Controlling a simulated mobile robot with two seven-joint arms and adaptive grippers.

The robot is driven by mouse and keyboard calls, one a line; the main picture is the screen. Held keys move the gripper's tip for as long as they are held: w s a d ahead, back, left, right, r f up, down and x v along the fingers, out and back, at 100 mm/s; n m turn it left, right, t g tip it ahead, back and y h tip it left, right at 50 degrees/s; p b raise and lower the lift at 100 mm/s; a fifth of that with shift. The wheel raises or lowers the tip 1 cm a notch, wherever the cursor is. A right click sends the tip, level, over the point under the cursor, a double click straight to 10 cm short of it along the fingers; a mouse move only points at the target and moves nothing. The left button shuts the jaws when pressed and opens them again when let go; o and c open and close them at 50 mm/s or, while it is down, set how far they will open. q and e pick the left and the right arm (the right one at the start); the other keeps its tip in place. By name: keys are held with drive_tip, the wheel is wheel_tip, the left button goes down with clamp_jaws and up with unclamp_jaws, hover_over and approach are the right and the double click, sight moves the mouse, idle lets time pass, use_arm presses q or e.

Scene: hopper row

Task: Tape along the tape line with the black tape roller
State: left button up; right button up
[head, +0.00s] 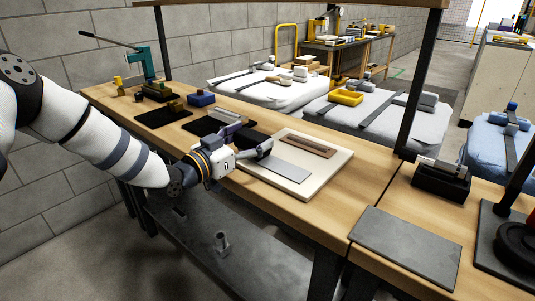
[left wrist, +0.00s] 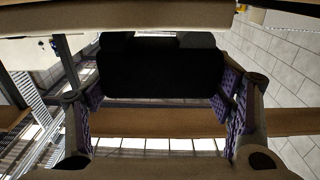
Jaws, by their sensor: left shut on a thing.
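My left gripper (head: 250,142) is shut on a dark block, which fills the space between its purple finger pads in the left wrist view. This block looks like the black tape roller (left wrist: 160,75); its wheel and tape cannot be made out. The gripper is at the left edge of a pale board (head: 330,158) on the wooden bench. On the board lie a flat grey plate (head: 285,169) and a brown strip (head: 305,144). I cannot make out a tape line. Whether the held block touches anything is hidden. My right gripper is not in view.
Black mats (head: 160,115) and a small blue block (head: 201,98) lie further left on the bench, near a teal lever press (head: 143,60). A dark grey plate (head: 408,245) and a black holder (head: 441,181) are on the bench at right. Bare wood lies in front of the board.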

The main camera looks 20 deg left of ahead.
sight(262, 140)
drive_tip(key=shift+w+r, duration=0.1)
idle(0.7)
use_arm(q)
drive_tip(key=d, duration=0.1)
drive_tip(key=s+d+p, duration=0.1)
drive_tip(key=d, duration=0.1)
drive_tip(key=shift+s+d, duration=0.15)
drive_tip(key=shift+d, duration=0.15)
drive_tip(key=shift+s+d+f, duration=0.15)
drive_tip(key=shift+d, duration=0.2)
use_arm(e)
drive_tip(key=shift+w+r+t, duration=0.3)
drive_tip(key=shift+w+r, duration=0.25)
use_arm(q)
drive_tip(key=d, duration=0.1)
drive_tip(key=s+d, duration=0.1)
drive_tip(key=d, duration=0.1)
drive_tip(key=shift+s+d+p, duration=0.1)
drive_tip(key=shift+d+p, duration=0.05)
drive_tip(key=shift+p, duration=0.25)
drive_tip(key=shift+s+d, duration=0.15)
drive_tip(key=shift+d, duration=0.35)
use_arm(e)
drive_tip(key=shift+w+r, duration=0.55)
